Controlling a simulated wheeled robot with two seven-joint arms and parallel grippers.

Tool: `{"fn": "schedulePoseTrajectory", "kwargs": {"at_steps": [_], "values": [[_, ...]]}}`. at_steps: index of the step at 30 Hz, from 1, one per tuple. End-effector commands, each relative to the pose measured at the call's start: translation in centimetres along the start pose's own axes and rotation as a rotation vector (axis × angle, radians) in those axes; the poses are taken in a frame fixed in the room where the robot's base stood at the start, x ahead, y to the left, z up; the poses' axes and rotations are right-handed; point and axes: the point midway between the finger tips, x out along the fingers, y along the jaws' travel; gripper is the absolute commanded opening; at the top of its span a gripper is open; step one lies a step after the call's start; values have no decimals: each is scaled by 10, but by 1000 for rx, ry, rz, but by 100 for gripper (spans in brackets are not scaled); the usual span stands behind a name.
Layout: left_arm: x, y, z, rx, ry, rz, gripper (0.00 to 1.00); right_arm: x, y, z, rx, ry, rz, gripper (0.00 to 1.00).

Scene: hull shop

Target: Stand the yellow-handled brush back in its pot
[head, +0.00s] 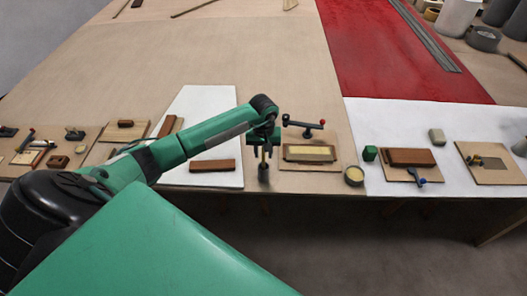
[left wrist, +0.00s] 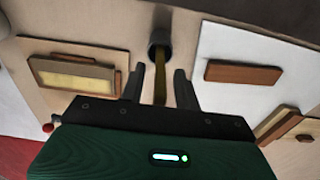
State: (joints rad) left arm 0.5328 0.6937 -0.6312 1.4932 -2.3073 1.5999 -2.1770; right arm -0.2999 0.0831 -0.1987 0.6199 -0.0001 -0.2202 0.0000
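The brush's yellow handle (left wrist: 160,82) rises out of a small dark pot (left wrist: 160,36) in the left wrist view. The brush's lower end is hidden inside the pot. In the head view the yellow handle (head: 263,156) shows above the dark pot (head: 263,174) near the table's front edge. My left gripper (left wrist: 160,72) is open, with one finger on each side of the handle and a visible gap on both sides. It also shows in the head view (head: 264,144), above the pot. My right gripper is in neither view.
Right of the pot lies a board with a framed cream panel (head: 309,153), and a round tin (head: 354,175) stands beside it. Left is a white sheet with a brown block (head: 212,165). A red-knobbed clamp (head: 304,126) stands behind the panel. The table behind is mostly clear.

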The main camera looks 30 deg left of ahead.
Motion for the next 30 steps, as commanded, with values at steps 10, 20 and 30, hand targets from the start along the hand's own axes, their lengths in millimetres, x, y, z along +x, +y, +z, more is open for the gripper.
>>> {"fn": "schedulePoseTrajectory", "kwargs": {"at_steps": [10, 20, 30], "values": [[-37, 0, -2, 2, 7, 2, 32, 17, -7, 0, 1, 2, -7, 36], [-102, 0, -1, 0, 5, 1, 32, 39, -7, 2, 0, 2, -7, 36], [-123, 0, 0, 0, -1, -1, 32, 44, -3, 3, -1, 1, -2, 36]]}}
